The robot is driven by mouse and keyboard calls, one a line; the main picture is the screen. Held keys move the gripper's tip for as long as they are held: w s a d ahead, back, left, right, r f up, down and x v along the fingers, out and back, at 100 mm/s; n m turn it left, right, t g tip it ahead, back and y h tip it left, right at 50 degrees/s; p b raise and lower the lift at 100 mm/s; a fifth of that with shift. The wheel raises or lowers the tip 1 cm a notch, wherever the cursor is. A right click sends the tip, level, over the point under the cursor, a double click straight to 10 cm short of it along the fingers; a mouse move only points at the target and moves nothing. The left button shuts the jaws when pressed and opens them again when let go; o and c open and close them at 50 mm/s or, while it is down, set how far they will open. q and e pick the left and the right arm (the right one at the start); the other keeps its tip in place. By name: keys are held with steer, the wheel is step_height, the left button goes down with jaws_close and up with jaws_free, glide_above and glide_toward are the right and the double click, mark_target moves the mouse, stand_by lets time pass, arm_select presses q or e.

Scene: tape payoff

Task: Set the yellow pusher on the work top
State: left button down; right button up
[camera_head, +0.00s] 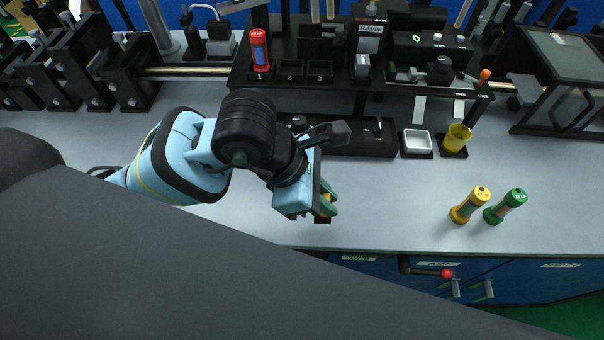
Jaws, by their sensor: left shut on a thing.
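My left gripper (328,200) reaches in from the left and hangs over the front part of the grey work top (400,220). Its greenish fingers are shut on a small yellow piece (324,210), mostly hidden by the fingers and wrist; I take it for the yellow pusher. I cannot tell whether its underside touches the work top. My right gripper is not in view.
A green cylinder (505,206) stands beside the yellow one. A red cylinder (259,52) sits at slot 1 of the black rack. A yellow cup (457,138) and white tray (417,141) are behind. The work top between gripper and cylinders is clear.

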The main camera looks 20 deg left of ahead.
arm_select(q)
steer(key=shift+w+a+f, duration=0.7)
steer(key=shift+w+a, duration=0.2)
steer(key=shift+a, duration=0.1)
steer(key=shift+w+a+f, duration=0.75)
steer(key=shift+w+a, duration=0.2)
steer(key=shift+w+a+f, duration=0.7)
steer(key=shift+w+a, duration=0.2)
steer(key=shift+a, duration=0.1)
steer(key=shift+f, duration=0.1)
steer(key=c, duration=1.4)
jaws_free()
steer(key=v, duration=1.2)
steer(key=shift+p, duration=0.3)
